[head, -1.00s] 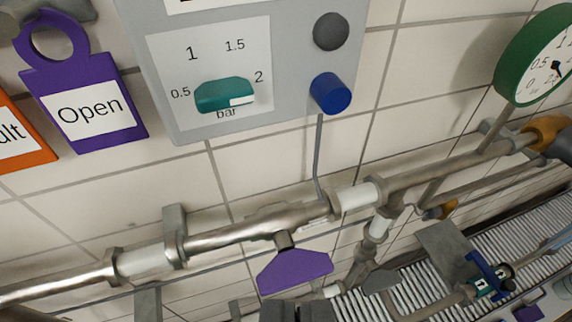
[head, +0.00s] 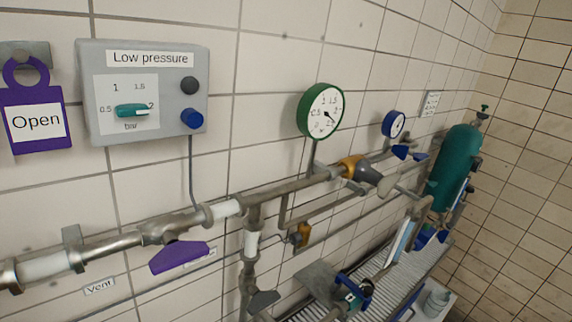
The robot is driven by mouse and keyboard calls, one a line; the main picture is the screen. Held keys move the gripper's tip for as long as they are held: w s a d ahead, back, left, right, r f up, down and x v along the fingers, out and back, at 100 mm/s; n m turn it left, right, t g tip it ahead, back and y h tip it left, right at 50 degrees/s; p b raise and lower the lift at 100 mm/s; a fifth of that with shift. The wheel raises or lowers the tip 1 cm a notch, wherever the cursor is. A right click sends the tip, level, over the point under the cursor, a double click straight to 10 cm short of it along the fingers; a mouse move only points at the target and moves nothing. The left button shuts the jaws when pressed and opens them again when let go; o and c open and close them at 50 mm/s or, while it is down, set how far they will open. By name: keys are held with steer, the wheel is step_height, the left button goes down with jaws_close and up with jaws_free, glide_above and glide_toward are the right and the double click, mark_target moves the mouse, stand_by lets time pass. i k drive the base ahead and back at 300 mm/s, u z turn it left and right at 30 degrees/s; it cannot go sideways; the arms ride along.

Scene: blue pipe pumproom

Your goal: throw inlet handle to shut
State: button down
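No label reading "inlet" can be made out, so I cannot tell which handle is the inlet one. A flat purple handle (head: 180,257) sits on the metal valve (head: 168,229) of the wall pipe, at lower left. It juts out below and in front of the pipe. A partly hidden white label is behind it. A dark grey handle (head: 263,301) shows on the lower pipework, right of the purple one. A blue valve part (head: 356,292) is further right, low down. My gripper is out of view.
A grey "Low pressure" box (head: 150,58) and a purple "Open" tag (head: 36,121) hang on the tiled wall. A green gauge (head: 320,111) and smaller blue gauge (head: 393,124) stand above the pipes. A teal cylinder (head: 453,168) is at right.

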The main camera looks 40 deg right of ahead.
mark_target(417, 156)
steer(key=z, duration=1.9)
steer(key=k, duration=0.35)
steer(key=z, duration=1)
steer(key=i, duration=2.45)
steer(key=u, duration=0.8)
steer(key=i, duration=0.4)
steer(key=u, duration=0.5)
